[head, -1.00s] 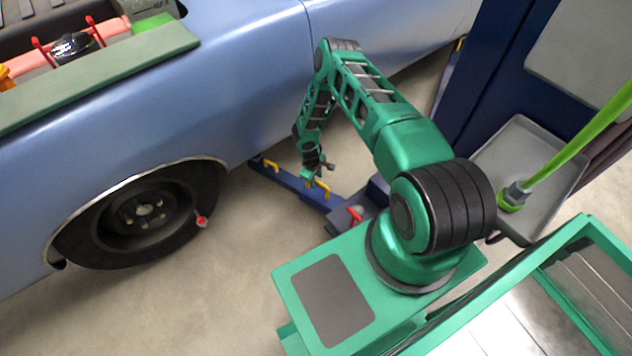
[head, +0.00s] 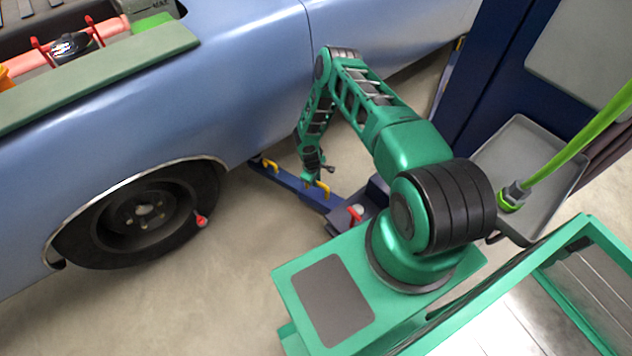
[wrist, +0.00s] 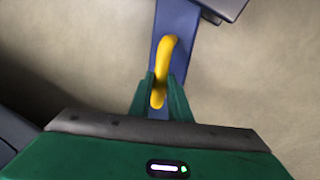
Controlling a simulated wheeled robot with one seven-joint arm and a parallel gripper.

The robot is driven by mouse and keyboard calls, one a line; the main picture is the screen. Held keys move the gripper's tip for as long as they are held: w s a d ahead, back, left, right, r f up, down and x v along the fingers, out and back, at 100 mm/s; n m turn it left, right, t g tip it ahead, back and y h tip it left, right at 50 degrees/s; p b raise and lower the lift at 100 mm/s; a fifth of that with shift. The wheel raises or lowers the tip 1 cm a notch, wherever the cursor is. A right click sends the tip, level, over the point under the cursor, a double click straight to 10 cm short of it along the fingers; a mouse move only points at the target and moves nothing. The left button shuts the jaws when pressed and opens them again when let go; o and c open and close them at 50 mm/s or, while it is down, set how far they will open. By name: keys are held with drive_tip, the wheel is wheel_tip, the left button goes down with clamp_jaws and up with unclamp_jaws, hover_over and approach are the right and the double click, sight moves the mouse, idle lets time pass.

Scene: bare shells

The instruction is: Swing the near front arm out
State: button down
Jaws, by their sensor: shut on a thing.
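The near front arm (head: 288,181) is a dark blue lift arm low over the floor, running from under the car's side to the base of the blue post. It has yellow handles on top; one (head: 270,165) is nearer the car. My gripper (head: 317,183) is at the other yellow handle (head: 323,189). In the wrist view my gripper (wrist: 158,98) has its green fingers on both sides of that yellow handle (wrist: 165,62) and is shut on it. The blue arm (wrist: 174,24) shows beneath. The arm's far end is hidden by the car.
A light blue car (head: 250,70) with a black front wheel (head: 140,215) fills the left. A red-handled pin (head: 355,213) sits by the arm's root. The blue post (head: 500,75) and a grey tray (head: 530,165) stand right. Floor between wheel and arm is bare.

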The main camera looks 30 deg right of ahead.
drive_tip(key=s+a+n+t+y, duration=0.1)
drive_tip(key=s+a+n, duration=0.6)
drive_tip(key=s+a, duration=0.25)
drive_tip(key=s+n+y, duration=0.1)
drive_tip(key=s+n, duration=0.6)
drive_tip(key=s, duration=0.7)
drive_tip(key=shift+a+n, duration=0.3)
drive_tip(key=shift+s, duration=0.2)
drive_tip(key=c, duration=1.6)
unclamp_jaws()
drive_tip(key=shift+c, duration=0.2)
drive_tip(key=shift+r, duration=0.15)
wheel_tip(320, 180, up, 10)
drive_tip(key=s, duration=0.2)
drive_tip(key=shift+d+r, duration=0.15)
drive_tip(key=shift+d, duration=0.1)
